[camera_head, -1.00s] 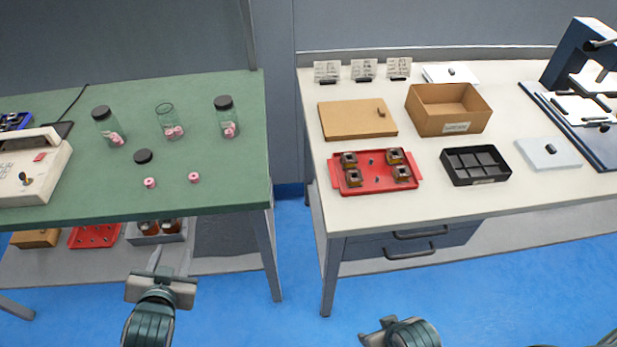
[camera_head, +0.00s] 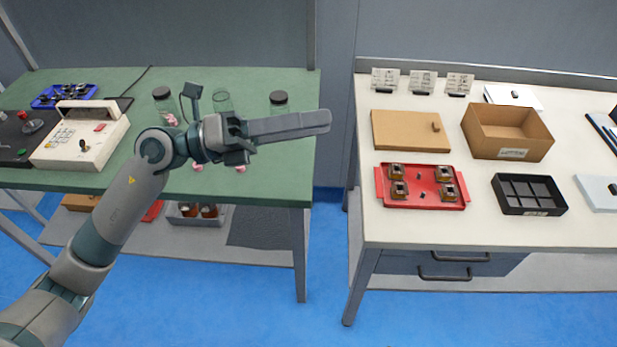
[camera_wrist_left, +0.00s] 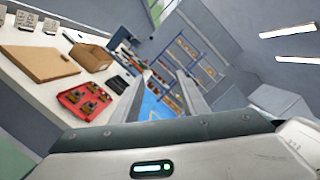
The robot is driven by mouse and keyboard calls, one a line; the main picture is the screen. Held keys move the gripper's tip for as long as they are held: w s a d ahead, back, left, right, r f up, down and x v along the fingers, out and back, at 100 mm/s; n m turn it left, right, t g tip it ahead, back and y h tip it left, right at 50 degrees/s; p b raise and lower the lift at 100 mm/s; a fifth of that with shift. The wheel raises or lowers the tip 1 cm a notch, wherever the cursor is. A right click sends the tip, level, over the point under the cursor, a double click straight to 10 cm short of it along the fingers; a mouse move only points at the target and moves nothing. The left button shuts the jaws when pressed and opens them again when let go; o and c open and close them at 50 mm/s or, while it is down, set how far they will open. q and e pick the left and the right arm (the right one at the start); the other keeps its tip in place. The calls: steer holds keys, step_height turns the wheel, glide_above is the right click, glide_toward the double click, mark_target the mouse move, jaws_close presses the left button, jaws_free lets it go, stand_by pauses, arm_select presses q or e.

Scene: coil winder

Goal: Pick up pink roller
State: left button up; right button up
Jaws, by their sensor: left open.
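Two small pink rollers lie on the green table in the head view, mostly covered by my left gripper: one pink roller (camera_head: 197,168) is under the wrist and another pink roller (camera_head: 240,169) is just right of it. A bit of pink also shows inside the left glass jar (camera_head: 171,119). My left gripper (camera_head: 322,122) is raised in front of the table, its fingers pointing right across the table's right part. It is open, with nothing seen between the fingers, which overlap edge-on in this view. My right gripper is not in view.
An open glass jar (camera_head: 222,98) and a dark-lidded jar (camera_head: 278,102) stand behind my left arm. A winder control box (camera_head: 82,142) is at left. Across a gap, the white table holds a red tray (camera_head: 424,200), a cardboard box (camera_head: 507,133) and a black compartment tray (camera_head: 529,195).

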mark_target(240, 168)
arm_select(q)
steer(key=w+a+f+m+y, duration=0.3)
steer(key=w+a+f+y, duration=0.2)
steer(key=a+f+y, duration=0.3)
steer(key=w+a+y, duration=0.2)
steer(key=a+y, duration=0.2)
steer(key=a, duration=0.3)
steer(key=w+a+n+t+y, duration=0.1)
steer(key=w+a+y, duration=0.2)
steer(key=a, duration=0.4)
steer(key=shift+w+a+f+n+y, duration=0.2)
steer(key=shift+w+f+n+y, duration=0.1)
steer(key=shift+y, duration=0.4)
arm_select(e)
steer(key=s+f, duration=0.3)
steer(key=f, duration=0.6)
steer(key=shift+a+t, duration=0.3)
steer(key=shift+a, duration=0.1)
